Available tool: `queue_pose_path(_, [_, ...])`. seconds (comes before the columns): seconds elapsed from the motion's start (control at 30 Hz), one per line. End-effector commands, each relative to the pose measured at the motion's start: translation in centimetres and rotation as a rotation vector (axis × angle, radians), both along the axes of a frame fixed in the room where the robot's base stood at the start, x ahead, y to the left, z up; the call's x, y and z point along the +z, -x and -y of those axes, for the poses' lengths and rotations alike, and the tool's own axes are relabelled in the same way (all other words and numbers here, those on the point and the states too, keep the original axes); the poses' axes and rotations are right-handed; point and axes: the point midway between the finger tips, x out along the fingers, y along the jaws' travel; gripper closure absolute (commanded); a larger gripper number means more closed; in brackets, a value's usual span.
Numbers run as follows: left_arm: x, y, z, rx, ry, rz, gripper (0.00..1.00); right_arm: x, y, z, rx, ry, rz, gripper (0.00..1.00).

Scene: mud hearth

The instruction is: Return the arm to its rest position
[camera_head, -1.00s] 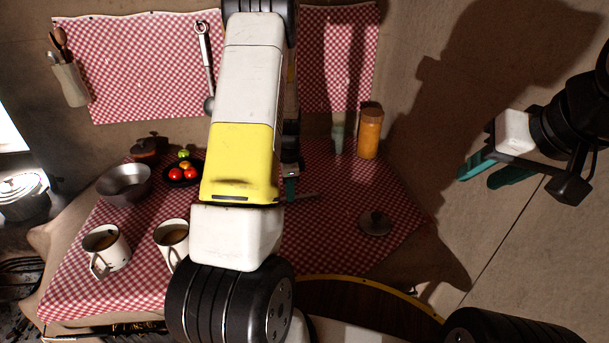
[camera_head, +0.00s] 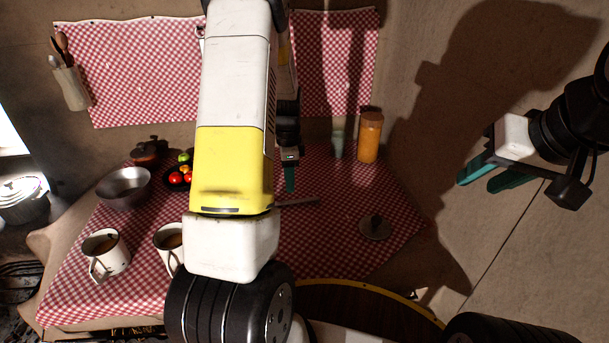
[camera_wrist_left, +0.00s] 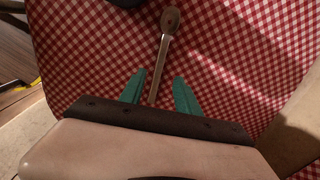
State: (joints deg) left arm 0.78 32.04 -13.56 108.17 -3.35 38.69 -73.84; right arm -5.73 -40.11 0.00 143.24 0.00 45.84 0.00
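My left arm rises through the middle of the head view, and one teal finger of my left gripper (camera_head: 290,179) shows to the right of its yellow link, over the table. In the left wrist view both teal fingers of the left gripper (camera_wrist_left: 158,90) are apart. A spoon-like utensil (camera_wrist_left: 167,45) lies on the checkered cloth beyond and between them, with no visible contact. A thin utensil (camera_head: 298,202) shows on the table in the head view. My right gripper (camera_head: 488,174) is open and empty in front of the wall at the right.
The table (camera_head: 340,240) has a red checkered cloth. It bears a metal bowl (camera_head: 124,187), mugs (camera_head: 106,254), a dark plate of tomatoes, a lid (camera_head: 375,227), an orange jar (camera_head: 369,138) and a green cup (camera_head: 338,144). A utensil holder (camera_head: 72,88) hangs on the wall.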

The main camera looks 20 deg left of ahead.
Motion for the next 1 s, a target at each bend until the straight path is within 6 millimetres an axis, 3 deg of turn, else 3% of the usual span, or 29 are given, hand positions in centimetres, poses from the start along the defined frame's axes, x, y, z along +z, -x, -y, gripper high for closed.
queue_pose_path(0.17, [2.4, 0.2, 0.4, 0.026, 0.007, 0.017, 0.61, 0.0, 0.0, 0.0, 0.000, 0.000, 0.000, 0.64])
queue_pose_path(0.37, [9.4, 2.3, 2.9, 0.205, 0.063, 0.110, 0.61, 0.0, 0.0, 0.0, 0.000, 0.000, 0.000, 0.64])
queue_pose_path(0.5, [14.9, 5.3, 5.1, 0.374, 0.127, 0.183, 0.61, 0.0, 0.0, 0.0, 0.000, 0.000, 0.000, 0.64])
queue_pose_path(0.7, [21.0, 10.8, 7.9, 0.598, 0.230, 0.271, 0.61, 0.0, 0.0, 0.0, 0.000, 0.000, 0.000, 0.64])
queue_pose_path(0.83, [23.8, 14.9, 9.5, 0.738, 0.303, 0.318, 0.61, 0.0, 0.0, 0.0, 0.000, 0.000, 0.000, 0.64])
queue_pose_path(1.0, [25.7, 19.7, 11.1, 0.899, 0.394, 0.364, 0.61, 0.0, 0.0, 0.0, 0.000, 0.000, 0.000, 0.64])
